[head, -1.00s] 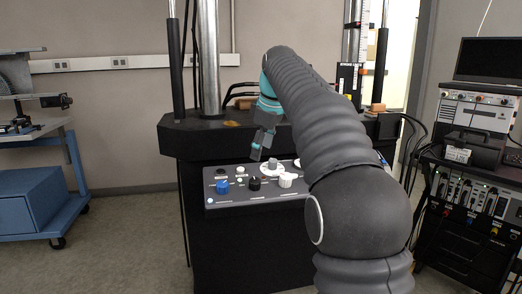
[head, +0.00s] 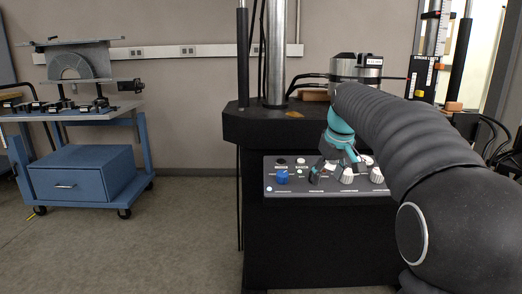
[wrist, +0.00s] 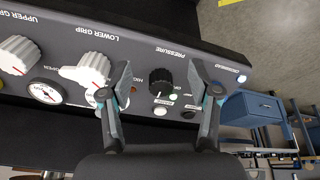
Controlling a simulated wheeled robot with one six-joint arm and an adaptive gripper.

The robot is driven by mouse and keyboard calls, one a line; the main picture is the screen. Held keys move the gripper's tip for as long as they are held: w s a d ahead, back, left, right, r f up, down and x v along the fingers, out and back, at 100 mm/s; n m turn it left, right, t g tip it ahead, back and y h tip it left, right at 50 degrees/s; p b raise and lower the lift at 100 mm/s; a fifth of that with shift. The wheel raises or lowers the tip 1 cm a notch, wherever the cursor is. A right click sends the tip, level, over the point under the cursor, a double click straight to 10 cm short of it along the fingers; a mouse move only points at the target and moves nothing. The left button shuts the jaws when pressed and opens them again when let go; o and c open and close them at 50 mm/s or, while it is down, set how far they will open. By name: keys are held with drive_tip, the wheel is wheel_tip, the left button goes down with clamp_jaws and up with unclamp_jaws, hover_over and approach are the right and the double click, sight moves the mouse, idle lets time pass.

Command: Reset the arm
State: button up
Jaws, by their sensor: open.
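My gripper (head: 336,168) is at the end of my arm, in front of the dark control panel (head: 294,190) in the head view. In the wrist view my gripper (wrist: 157,80) is open, its two fingers apart with nothing held between them. The black PRESSURE knob (wrist: 161,81) shows between the fingers; I cannot tell how far beyond them it is. The white LOWER GRIP knob (wrist: 88,69) is left of the left finger. A blue knob (head: 282,177) is left of my gripper in the head view. My gripper partly covers the panel's middle.
The panel is on a black testing machine (head: 315,240) with metal columns. A blue cabinet (head: 82,178) stands under a wheeled bench (head: 110,112) at left. Open floor (head: 150,245) lies between them. A white UPPER GRIP knob (wrist: 18,55) is at the wrist view's left.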

drive_tip(key=s+f+m, duration=0.1)
drive_tip(key=s+f, duration=0.3)
drive_tip(key=s, duration=0.7)
drive_tip(key=s+a+f+m+t, duration=0.1)
drive_tip(key=s+f, duration=0.3)
drive_tip(key=s, duration=0.8)
drive_tip(key=s+a+f+m, duration=0.1)
drive_tip(key=s+f, duration=0.3)
drive_tip(key=s, duration=0.7)
drive_tip(key=shift+s+m+t+h, duration=0.3)
drive_tip(key=shift+s+m+t, duration=0.1)
drive_tip(key=shift+m, duration=0.1)
